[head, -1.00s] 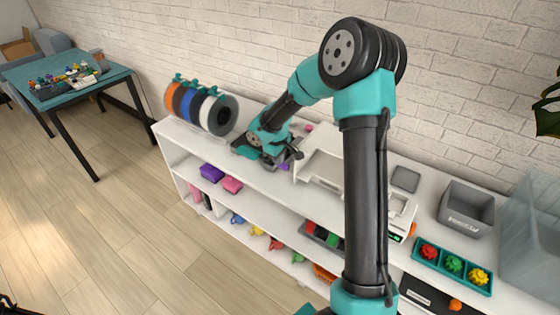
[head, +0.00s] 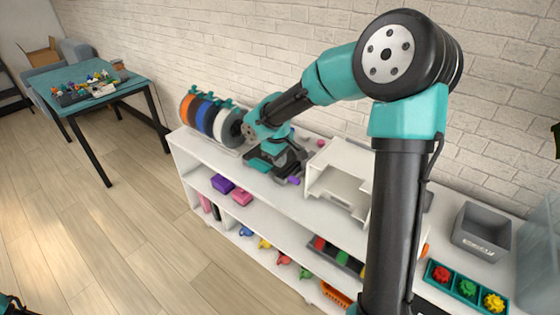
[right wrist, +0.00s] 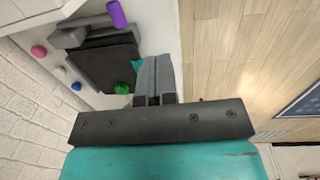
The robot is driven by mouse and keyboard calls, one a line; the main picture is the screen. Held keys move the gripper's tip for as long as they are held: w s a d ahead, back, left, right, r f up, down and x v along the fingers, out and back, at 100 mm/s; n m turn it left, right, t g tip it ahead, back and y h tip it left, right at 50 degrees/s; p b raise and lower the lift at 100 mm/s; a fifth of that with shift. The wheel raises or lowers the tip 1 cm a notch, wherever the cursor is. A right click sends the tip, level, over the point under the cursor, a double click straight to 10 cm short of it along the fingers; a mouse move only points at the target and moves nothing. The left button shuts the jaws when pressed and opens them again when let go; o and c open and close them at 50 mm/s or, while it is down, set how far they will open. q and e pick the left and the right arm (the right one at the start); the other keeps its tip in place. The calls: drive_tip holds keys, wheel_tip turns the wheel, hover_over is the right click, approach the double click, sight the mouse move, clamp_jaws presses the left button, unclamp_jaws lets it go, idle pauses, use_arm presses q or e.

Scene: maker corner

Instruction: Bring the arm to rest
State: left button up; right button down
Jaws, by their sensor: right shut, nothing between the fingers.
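My right arm reaches across the head view, and its wrist is over the white shelf top (head: 208,153) near the spools. My right gripper (right wrist: 155,62) is shut and empty in the right wrist view, with its grey fingers side by side. In the head view, its fingertips are hard to separate from the dark object behind them. A dark flat pad (right wrist: 105,65) lies beside the fingers. A purple cylinder (right wrist: 117,14) and a green ball (right wrist: 122,88) are at that pad. Only a small dark and teal piece of my left arm shows at the head view's lower left corner.
Spools (head: 206,115) stand left of my right wrist. A white machine (head: 338,178) stands to its right. Farther right are a grey bin (head: 482,232) and a teal tray (head: 458,283) with coloured gears. The brick wall (head: 240,40) is behind; open floor (head: 110,240) is in front.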

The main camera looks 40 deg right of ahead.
idle(0.5)
drive_tip(key=s+a+f+m+y, duration=0.1)
drive_tip(key=s+a+f, duration=0.4)
drive_tip(key=f, duration=0.5)
drive_tip(key=s+a+f+m+y, duration=0.2)
drive_tip(key=s+a+f, duration=0.4)
drive_tip(key=f, duration=0.5)
drive_tip(key=s+a+f+m+y, duration=0.1)
drive_tip(key=s+a+f, duration=0.4)
drive_tip(key=f, duration=0.6)
drive_tip(key=shift+s+a+f+m+y, duration=0.2)
drive_tip(key=shift+s+a+m+y, duration=0.2)
drive_tip(key=shift+s+m, duration=0.2)
drive_tip(key=shift+d, duration=0.1)
